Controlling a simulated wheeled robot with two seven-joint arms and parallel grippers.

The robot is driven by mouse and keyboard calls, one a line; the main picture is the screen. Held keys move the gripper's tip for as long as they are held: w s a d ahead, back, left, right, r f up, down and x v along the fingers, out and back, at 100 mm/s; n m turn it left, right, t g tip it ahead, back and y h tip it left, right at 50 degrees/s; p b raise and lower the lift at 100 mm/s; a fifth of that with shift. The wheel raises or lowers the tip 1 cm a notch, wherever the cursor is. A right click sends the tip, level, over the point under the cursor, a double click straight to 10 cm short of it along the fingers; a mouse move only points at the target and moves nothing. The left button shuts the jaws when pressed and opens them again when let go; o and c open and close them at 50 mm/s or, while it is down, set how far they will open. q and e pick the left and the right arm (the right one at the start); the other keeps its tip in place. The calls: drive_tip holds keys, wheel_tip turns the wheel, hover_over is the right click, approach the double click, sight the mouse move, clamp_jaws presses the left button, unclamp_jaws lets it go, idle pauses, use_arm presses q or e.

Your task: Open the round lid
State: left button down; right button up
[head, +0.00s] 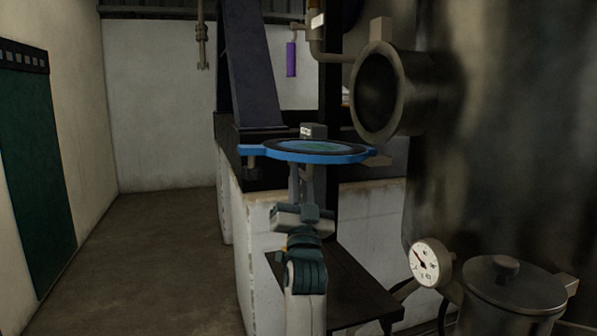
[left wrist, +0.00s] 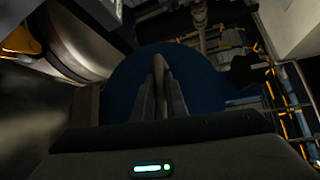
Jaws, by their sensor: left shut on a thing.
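The round lid (head: 318,151) is a blue disc with a dark ring and a greenish middle. In the head view it lies nearly flat, seen at a low angle, below and left of a round metal port (head: 385,92). The port's dark mouth is uncovered. My left gripper (head: 303,180) comes up from below, its fingertips partly hidden by the lid. In the left wrist view the lid's blue disc (left wrist: 125,75) fills the middle, and my left gripper (left wrist: 160,75) is shut on a narrow pale piece, seemingly its handle. My right gripper is out of view.
A large metal vessel (head: 490,130) stands on the right. A lidded metal pot (head: 510,297) and a dial gauge (head: 430,263) are at lower right. A dark shelf (head: 345,290) is beside my arm. A white-walled block (head: 265,235) stands behind. The floor (head: 150,250) at left is clear.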

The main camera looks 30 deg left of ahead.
use_arm(q)
drive_tip(key=shift+f, duration=0.2)
idle(0.3)
drive_tip(key=c, duration=2)
unclamp_jaws()
drive_tip(key=shift+c, duration=0.2)
